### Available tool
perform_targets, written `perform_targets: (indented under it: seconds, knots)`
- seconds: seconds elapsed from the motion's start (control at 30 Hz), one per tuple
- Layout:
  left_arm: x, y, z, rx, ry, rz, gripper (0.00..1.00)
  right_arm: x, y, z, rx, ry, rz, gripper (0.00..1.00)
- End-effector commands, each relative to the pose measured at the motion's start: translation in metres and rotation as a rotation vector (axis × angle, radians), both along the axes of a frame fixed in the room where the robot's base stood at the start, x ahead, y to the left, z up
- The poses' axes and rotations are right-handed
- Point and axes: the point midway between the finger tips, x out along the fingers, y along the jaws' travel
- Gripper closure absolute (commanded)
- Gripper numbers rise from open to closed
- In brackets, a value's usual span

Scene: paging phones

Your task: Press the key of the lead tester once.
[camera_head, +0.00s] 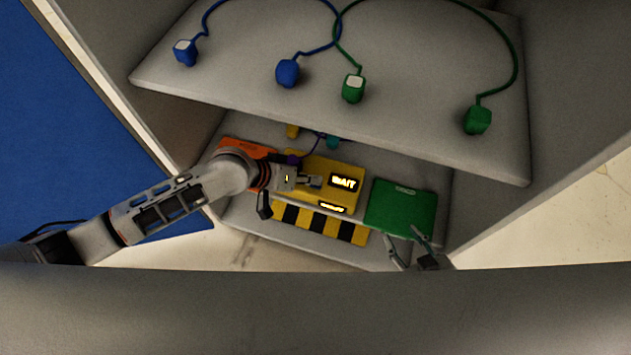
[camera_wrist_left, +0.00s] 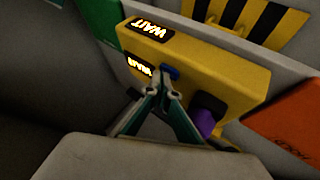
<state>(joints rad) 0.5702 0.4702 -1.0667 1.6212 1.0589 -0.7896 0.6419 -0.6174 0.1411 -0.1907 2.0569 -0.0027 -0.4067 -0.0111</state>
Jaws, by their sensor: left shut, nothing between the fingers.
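The yellow lead tester (camera_head: 335,200) is on the lower level of the grey shelf, and its lit display reads WAIT. In the left wrist view the tester (camera_wrist_left: 235,75) shows a blue key (camera_wrist_left: 170,73) on its face. My left gripper (camera_head: 318,181) is shut and empty, over the tester. In the left wrist view its fingertips (camera_wrist_left: 165,85) are right at the key; I cannot tell whether they touch it. A purple plug (camera_wrist_left: 206,122) sits at the tester's side. My right gripper (camera_head: 402,236) is open and empty, by the front edge of the green box.
A green box (camera_head: 400,205) stands right of the tester, an orange one (camera_head: 240,146) left of it. A black-and-yellow striped strip (camera_head: 318,223) lies in front. Blue (camera_head: 287,73) and green (camera_head: 478,120) leads lie on the upper board (camera_head: 420,110), which overhangs the tester.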

Motion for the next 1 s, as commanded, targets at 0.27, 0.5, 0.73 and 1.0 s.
perform_targets:
  seconds: [0.27,0.5,0.73,1.0]
  knots:
    - [0.001,0.000,0.010,0.002,-0.002,0.000,1.00,0.006,0.000,0.014,-0.001,-0.018,0.000,0.60]
    - [0.000,0.000,0.017,0.001,-0.002,0.000,1.00,0.011,0.000,0.024,-0.001,-0.031,0.000,0.60]
    - [-0.001,0.000,0.016,0.000,0.001,-0.001,1.00,0.011,0.000,0.024,-0.001,-0.031,0.000,0.60]
    - [0.000,0.000,0.022,0.000,-0.002,-0.001,1.00,0.013,0.000,0.030,-0.002,-0.038,0.003,0.60]
